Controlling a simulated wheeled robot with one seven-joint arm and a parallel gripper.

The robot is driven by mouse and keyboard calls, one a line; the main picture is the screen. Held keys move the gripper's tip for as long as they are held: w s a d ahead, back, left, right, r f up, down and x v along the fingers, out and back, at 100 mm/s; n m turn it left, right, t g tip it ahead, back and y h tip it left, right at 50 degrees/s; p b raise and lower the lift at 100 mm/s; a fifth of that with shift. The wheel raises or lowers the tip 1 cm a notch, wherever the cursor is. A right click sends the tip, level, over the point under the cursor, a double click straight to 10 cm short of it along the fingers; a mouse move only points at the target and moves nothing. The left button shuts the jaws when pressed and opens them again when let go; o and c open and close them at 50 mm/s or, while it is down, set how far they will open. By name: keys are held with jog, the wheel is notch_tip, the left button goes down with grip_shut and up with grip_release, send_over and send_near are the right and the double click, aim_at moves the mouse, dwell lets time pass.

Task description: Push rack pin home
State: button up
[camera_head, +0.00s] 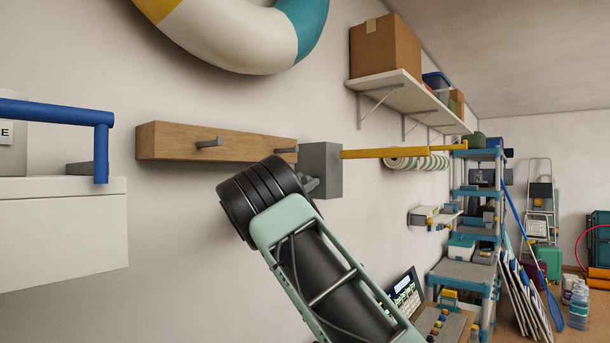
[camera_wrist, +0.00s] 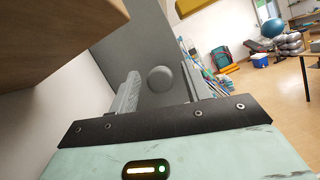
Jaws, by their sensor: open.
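A grey block (camera_head: 323,166) sits at the right end of a wooden wall rail (camera_head: 180,141), with a yellow bar (camera_head: 375,153) running right from it. In the wrist view the grey block (camera_wrist: 140,40) fills the upper middle. A round grey knob (camera_wrist: 160,79), apparently the pin's end, shows on its face. My gripper (camera_wrist: 160,74) is open, with one finger on each side of the knob; I cannot tell whether either touches it. In the head view my gripper (camera_head: 308,183) is at the block's near left side, mostly hidden behind my wrist.
A white cabinet with a blue handle (camera_head: 60,112) stands out at left. A ring buoy (camera_head: 235,35) hangs above, and a shelf with a carton (camera_head: 385,46) is up right. A blue-grey shelving unit (camera_head: 475,215) stands farther right.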

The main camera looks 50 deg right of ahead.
jog(key=shift+d+r, duration=0.1)
jog(key=shift+d, duration=0.2)
grip_shut()
jog(key=shift+a+b, duration=0.55)
jog(key=shift+b, duration=0.15)
grip_release()
